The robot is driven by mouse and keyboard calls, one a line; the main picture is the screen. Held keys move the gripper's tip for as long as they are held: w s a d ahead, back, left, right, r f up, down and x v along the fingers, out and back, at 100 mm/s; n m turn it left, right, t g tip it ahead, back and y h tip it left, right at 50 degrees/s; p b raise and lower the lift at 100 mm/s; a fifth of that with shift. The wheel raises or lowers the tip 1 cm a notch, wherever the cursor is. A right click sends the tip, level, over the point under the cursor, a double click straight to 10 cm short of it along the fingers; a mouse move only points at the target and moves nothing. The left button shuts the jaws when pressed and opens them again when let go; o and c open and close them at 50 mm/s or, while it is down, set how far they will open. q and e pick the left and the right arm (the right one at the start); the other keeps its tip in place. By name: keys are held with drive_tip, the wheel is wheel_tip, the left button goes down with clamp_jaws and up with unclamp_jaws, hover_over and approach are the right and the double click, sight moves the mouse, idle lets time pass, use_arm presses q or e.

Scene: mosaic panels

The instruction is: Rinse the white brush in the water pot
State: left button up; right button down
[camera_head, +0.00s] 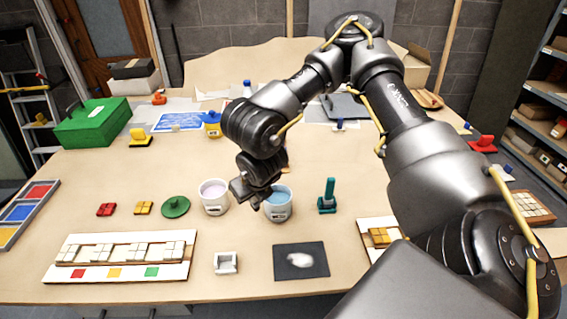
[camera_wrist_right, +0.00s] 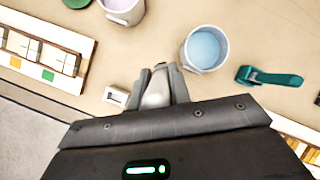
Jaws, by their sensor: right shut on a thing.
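My right gripper (camera_head: 258,198) is above the table, beside and partly in front of the white pot with blue liquid (camera_head: 279,212). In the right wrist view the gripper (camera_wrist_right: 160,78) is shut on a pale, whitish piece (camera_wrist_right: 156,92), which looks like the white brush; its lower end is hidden. The blue-liquid pot (camera_wrist_right: 205,48) shows there to the right of the fingers, apart from them. A second white pot with pale lilac liquid (camera_head: 213,202) stands to the left. The pot labels are too small to read. My left gripper is not in view.
A teal brush (camera_head: 327,197) stands right of the pots. In front are a white square holder (camera_head: 226,263), a dark mat with a pale smear (camera_head: 300,262) and a tile panel (camera_head: 120,271). A green round-handled lid (camera_head: 175,207) lies left.

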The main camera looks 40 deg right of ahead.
drive_tip(key=d+r+n+y, duration=0.1)
drive_tip(key=d+n+y, duration=0.4)
drive_tip(key=d+n, duration=0.6)
drive_tip(key=shift+w+d+r+y+p, duration=0.15)
drive_tip(key=shift+w+r+y+p, duration=0.15)
drive_tip(key=shift+w+r+p, duration=0.1)
drive_tip(key=shift+f, duration=0.1)
drive_tip(key=shift+f+b, duration=2.25)
drive_tip(key=shift+f, duration=0.75)
drive_tip(key=shift+s+f+b, duration=0.1)
drive_tip(key=shift+f+b, duration=0.35)
drive_tip(key=shift+b, duration=0.1)
wheel_tip(320, 180, up, 7)
drive_tip(key=p, duration=0.5)
idle(0.5)
